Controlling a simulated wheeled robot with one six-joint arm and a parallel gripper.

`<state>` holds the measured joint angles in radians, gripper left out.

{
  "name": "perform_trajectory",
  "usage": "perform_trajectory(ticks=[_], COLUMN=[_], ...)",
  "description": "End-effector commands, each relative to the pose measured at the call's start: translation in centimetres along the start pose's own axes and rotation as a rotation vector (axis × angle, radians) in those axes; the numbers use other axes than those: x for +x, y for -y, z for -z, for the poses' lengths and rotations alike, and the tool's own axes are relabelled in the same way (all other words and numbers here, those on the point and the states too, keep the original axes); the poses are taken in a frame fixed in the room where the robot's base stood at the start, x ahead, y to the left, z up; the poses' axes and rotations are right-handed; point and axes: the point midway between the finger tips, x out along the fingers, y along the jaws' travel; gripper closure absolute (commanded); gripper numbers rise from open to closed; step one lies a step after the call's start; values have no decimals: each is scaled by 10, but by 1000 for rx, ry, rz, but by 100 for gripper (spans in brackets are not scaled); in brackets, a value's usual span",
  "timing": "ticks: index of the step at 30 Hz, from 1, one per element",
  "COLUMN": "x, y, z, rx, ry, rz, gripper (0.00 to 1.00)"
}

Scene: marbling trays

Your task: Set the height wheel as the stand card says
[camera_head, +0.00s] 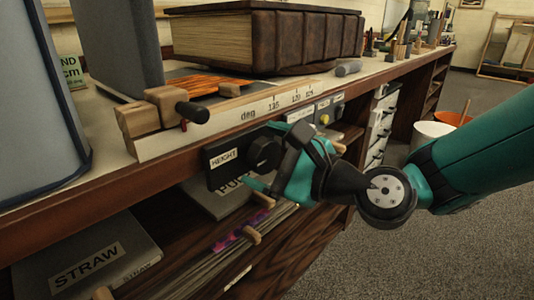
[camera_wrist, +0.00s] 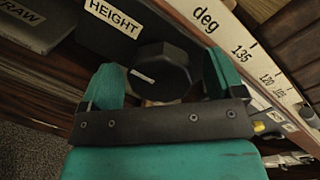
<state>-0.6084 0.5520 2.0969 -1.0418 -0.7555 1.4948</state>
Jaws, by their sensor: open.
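The height wheel (camera_head: 264,152) is a black faceted knob on a dark panel beside a white HEIGHT label (camera_head: 224,158), on the bench front. In the wrist view the wheel (camera_wrist: 168,66) carries a small white mark toward its left side. My gripper (camera_head: 268,158) is open, with its teal fingers at the wheel. In the wrist view the fingers of my gripper (camera_wrist: 162,68) stand on either side of the wheel; I cannot tell whether they touch it. A green-white card (camera_head: 72,70) at far left shows "ND" and "cm"; a grey-blue upright hides the rest, including any number.
A degree scale (camera_head: 275,103) runs along the bench edge above the wheel, with a wooden block and black handle (camera_head: 192,112) at its left. A thick brown book (camera_head: 262,38) lies behind.

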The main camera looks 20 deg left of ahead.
Motion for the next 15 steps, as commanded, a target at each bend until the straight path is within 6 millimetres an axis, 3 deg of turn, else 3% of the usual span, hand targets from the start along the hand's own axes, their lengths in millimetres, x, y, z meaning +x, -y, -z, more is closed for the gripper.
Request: perform_trajectory(ticks=[9, 15], x=[2, 2], y=[0, 0], z=[0, 0], rx=[1, 0], ry=[-1, 0], rz=[0, 0], gripper=[15, 61])
